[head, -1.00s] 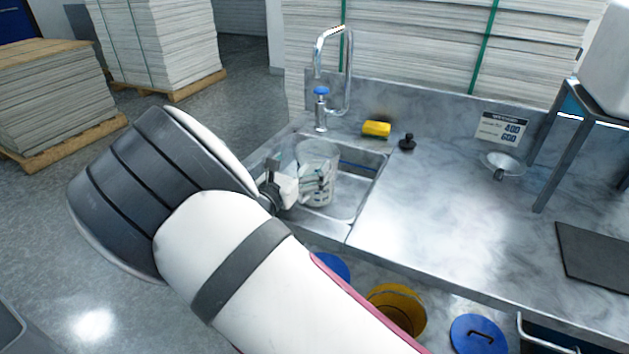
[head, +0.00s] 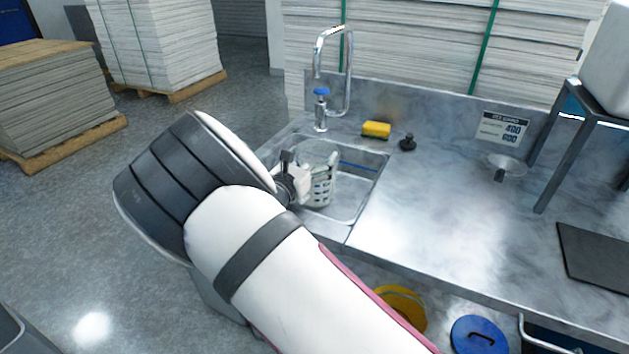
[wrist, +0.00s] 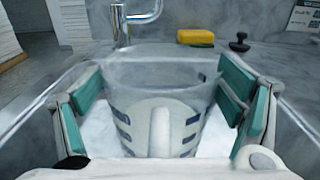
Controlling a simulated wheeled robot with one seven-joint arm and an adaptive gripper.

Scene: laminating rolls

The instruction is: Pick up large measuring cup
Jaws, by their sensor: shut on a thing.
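The large measuring cup (head: 321,180) is clear with dark scale markings and is in the sink basin in the head view. In the wrist view the cup (wrist: 160,115) is upright between the green finger pads, with its pale handle facing the camera. My gripper (wrist: 162,92) is shut on the cup, one pad on each side. In the head view my gripper (head: 302,184) reaches in from the left and covers part of the cup. The cup's base is partly hidden, so I cannot tell whether it touches the sink floor.
The sink (head: 352,205) has a tall faucet (head: 349,75) behind it. A yellow sponge (head: 376,129) and black stopper (head: 407,142) lie on its back edge. A sign (head: 503,128) and funnel (head: 503,166) are to the right. The counter middle is clear. A blue lid (head: 478,336) is below.

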